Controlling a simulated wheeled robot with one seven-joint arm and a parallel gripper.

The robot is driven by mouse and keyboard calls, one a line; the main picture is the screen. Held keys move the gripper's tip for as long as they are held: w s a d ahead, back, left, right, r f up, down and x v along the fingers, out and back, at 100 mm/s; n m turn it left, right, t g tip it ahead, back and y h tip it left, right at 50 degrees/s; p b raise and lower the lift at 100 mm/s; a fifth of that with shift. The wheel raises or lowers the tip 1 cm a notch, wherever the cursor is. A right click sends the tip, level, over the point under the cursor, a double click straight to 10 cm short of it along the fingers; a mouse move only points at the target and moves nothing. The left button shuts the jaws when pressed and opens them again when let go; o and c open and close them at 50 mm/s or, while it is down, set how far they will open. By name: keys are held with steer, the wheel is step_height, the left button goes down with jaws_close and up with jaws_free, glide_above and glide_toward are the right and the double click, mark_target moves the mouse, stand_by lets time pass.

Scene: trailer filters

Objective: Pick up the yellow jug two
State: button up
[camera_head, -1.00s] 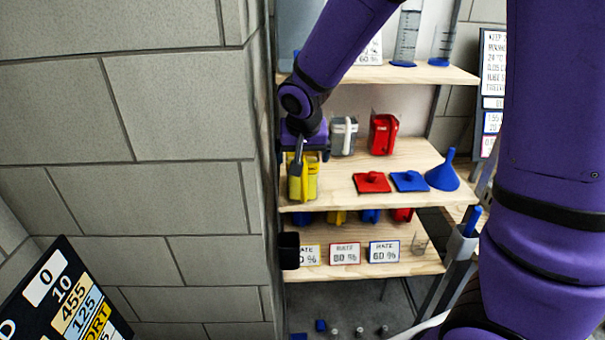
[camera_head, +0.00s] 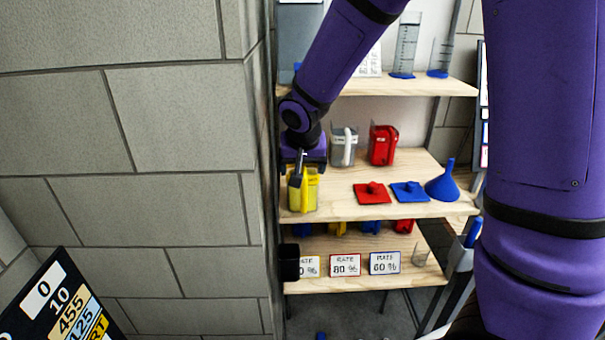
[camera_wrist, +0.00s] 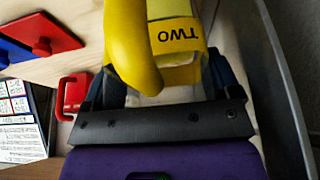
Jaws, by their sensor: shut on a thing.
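The yellow jug two (camera_head: 309,193) is at the left end of the middle shelf in the head view, close to the block wall. In the wrist view the yellow jug two (camera_wrist: 185,60) fills the upper middle, with its curved handle and the upside-down word TWO showing. My gripper (camera_head: 300,172) is over the jug from above, and in the wrist view its dark fingers (camera_wrist: 165,80) lie on both sides of the jug, shut on it. Whether the jug's base touches the shelf cannot be told.
A clear grey jug (camera_head: 343,146) and a red jug (camera_head: 382,144) stand behind on the middle shelf (camera_head: 335,208). Red lid (camera_head: 372,194), blue lid (camera_head: 409,191) and blue funnel (camera_head: 443,182) lie to the right. The block wall (camera_head: 160,120) is close on the left. Rate cards (camera_head: 345,265) stand below.

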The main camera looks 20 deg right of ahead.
steer(key=shift+r, duration=0.15)
steer(key=s+a, duration=0.2)
steer(key=s, duration=0.6)
steer(key=s+a+r, duration=0.1)
steer(key=s+a, duration=0.2)
steer(key=s, duration=0.5)
steer(key=shift+s+a, duration=0.25)
steer(key=shift+s, duration=0.1)
stand_by(0.4)
